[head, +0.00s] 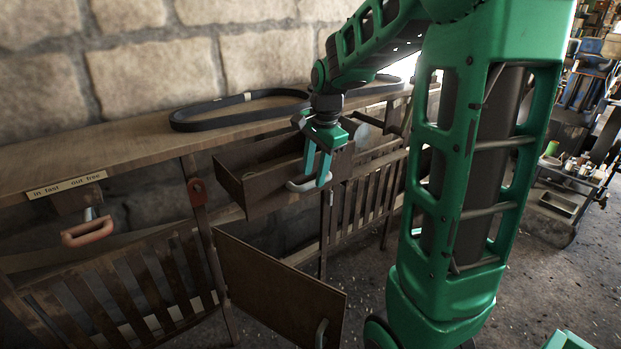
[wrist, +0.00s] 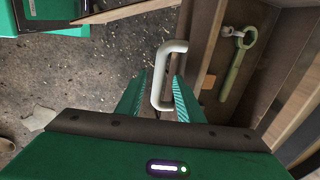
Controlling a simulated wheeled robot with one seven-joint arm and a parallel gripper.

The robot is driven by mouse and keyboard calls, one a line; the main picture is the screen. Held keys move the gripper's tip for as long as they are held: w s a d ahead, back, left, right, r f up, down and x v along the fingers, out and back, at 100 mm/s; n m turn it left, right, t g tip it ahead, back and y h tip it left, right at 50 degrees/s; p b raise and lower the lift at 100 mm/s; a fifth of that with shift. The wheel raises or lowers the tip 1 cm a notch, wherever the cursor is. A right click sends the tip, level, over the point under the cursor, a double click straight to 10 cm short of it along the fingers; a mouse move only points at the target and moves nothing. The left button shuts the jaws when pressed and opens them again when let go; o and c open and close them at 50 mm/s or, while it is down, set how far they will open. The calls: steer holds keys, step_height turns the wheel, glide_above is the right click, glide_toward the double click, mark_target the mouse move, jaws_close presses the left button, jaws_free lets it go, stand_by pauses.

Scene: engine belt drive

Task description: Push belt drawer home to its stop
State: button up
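The belt drawer (head: 262,199) is a dark wooden box pulled out from under the bench top, with its open top showing. It also shows in the wrist view (wrist: 200,50), with a greenish wrench-like tool (wrist: 235,68) lying inside. Its pale drawer handle (wrist: 157,78) is on the front face. My gripper (head: 318,178) points down at the drawer front. In the wrist view, its two teal fingers (wrist: 157,98) are apart, one on each side of the handle bar. A gap shows on the left finger's side; contact on the right side cannot be told.
A black belt (head: 240,108) lies on the bench top (head: 130,143). A lower cabinet door (head: 280,295) hangs open below the drawer. Open floor lies in front.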

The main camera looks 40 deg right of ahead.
steer(key=shift+w+f, duration=0.2)
steer(key=shift+f, duration=0.85)
